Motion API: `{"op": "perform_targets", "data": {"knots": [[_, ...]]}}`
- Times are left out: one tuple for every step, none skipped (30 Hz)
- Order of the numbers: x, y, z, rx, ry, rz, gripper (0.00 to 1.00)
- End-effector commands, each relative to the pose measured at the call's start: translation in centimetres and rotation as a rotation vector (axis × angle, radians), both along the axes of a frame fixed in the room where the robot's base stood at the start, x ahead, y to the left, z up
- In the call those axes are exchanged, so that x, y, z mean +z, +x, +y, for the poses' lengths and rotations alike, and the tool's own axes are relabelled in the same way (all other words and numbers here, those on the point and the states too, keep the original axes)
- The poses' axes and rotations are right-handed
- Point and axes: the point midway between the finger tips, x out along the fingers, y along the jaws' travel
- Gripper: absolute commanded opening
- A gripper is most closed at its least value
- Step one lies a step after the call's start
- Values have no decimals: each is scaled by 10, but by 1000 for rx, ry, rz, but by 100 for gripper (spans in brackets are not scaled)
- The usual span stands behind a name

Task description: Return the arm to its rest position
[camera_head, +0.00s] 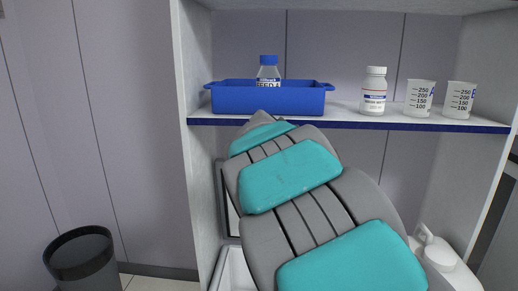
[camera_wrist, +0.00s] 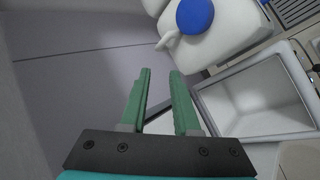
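My arm, grey with teal pads, rises through the middle of the head view in front of the shelf unit. Its end and my gripper are hidden in that view. In the wrist view my gripper (camera_wrist: 160,83) shows two green fingers on a dark mount. The fingers stand apart with nothing between them, so it is open and empty. Past the fingertips, at the upper right, is a white container with a blue cap (camera_wrist: 195,14).
A shelf (camera_head: 350,121) holds a blue tray (camera_head: 300,101) with a blue-capped bottle (camera_head: 268,68), a white bottle (camera_head: 374,91) and two beakers (camera_head: 419,98) (camera_head: 460,100). A black bin (camera_head: 82,262) stands at lower left. A pale open-topped box (camera_wrist: 200,98) lies right of my fingers.

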Motion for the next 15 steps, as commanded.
{"op": "perform_targets", "data": {"knots": [[-6, -26, -17, -56, 47, 16, 30], [-10, -41, -25, -90, 74, 27, 30], [-18, -62, -35, -135, 115, 43, 30], [-24, -76, -40, -164, 144, 54, 30], [-30, -92, -45, -196, 174, 66, 30], [-38, -113, -51, -236, 214, 82, 30], [-44, -129, -53, -264, 245, 95, 30], [-50, -145, -56, -294, 275, 108, 30], [-58, -166, -57, -332, 315, 124, 30], [-65, -182, -57, -358, 345, 139, 30], [-71, -198, -56, -384, 375, 154, 30], [-79, -219, -54, -419, 416, 172, 30], [-86, -235, -52, -443, 443, 188, 30], [-92, -251, -49, -468, 472, 205, 30], [-100, -271, -44, -497, 511, 224, 30]]}}
